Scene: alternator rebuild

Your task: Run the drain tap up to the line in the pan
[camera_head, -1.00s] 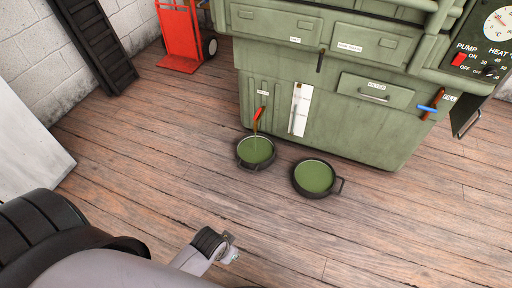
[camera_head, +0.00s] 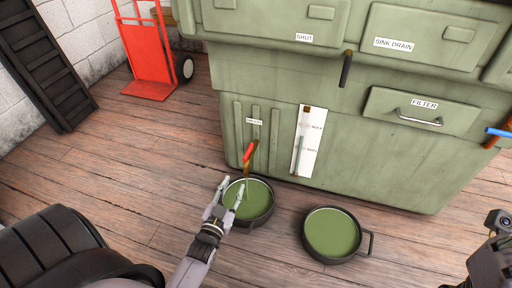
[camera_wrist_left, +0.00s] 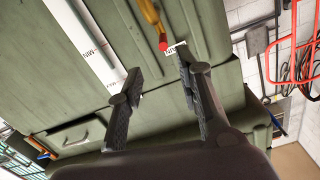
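The drain tap (camera_head: 249,152), a brass spout with a red handle, sticks out low on the green cabinet's front, and a thin streak hangs below it. It also shows in the left wrist view (camera_wrist_left: 153,20). Under it a dark round pan (camera_head: 271,211) stands on the floor, holding green liquid; I cannot make out a line inside it. My left gripper (camera_head: 229,190) is open and empty, its fingers overlapping the pan's left side in the head view, below the tap. In the wrist view the tap lies beyond the fingers' gap. A dark part of my right arm shows at the right edge; its fingers cannot be made out.
A second pan (camera_head: 310,249) of green liquid stands on the floor to the right, its handle pointing right. The green cabinet (camera_head: 350,160) has a white gauge strip (camera_head: 311,140) and a FILTER drawer (camera_head: 422,110). A red hand truck (camera_head: 146,55) stands at the back left.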

